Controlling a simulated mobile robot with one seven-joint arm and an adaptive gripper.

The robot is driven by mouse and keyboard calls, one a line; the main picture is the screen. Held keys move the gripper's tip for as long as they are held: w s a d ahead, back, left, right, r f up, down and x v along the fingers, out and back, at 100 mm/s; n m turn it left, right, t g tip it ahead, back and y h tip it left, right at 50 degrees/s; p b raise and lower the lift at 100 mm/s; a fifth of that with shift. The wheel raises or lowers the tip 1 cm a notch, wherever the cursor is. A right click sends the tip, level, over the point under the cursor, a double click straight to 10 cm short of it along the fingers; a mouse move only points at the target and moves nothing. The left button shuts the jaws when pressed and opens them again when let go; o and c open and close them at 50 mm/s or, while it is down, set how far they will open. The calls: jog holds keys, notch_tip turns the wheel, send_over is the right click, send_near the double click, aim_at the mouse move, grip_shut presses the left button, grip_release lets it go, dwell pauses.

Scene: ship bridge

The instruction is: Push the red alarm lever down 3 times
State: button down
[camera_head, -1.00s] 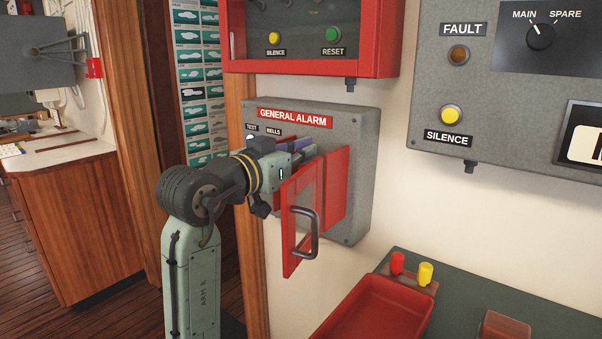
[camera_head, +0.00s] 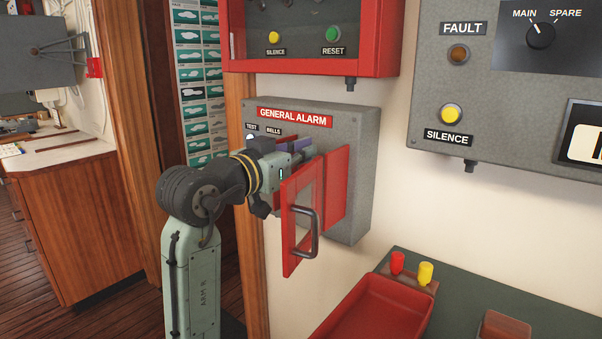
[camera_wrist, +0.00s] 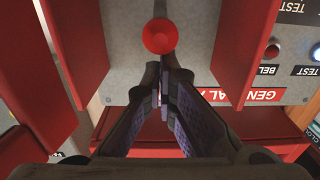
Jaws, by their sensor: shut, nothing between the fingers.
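The grey general alarm box (camera_head: 358,150) is on the wall, with its red hinged cover (camera_head: 290,225) swung open toward me. In the wrist view the red round knob of the alarm lever (camera_wrist: 159,36) shows on a dark stem, just beyond my fingertips. My gripper (camera_wrist: 164,85) is shut and empty, its tips beside the knob in the picture; I cannot tell whether they touch it. In the head view my gripper (camera_head: 297,150) reaches in behind the open cover, and the lever is hidden there.
The open cover (camera_wrist: 78,40) stands close beside my fingers in the wrist view. A red-framed panel (camera_head: 310,70) hangs above the alarm box. A red tray (camera_head: 375,310) and red and yellow pegs (camera_head: 425,273) are on the counter below right.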

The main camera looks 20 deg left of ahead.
jog(key=shift+f, duration=0.3)
jog(key=shift+f+b, duration=1)
jog(key=shift+f, duration=0.4)
jog(key=shift+r+p, duration=1.35)
jog(key=shift+r, duration=0.45)
jog(key=r+v, duration=0.1)
jog(key=v, duration=0.8)
dwell(0.3)
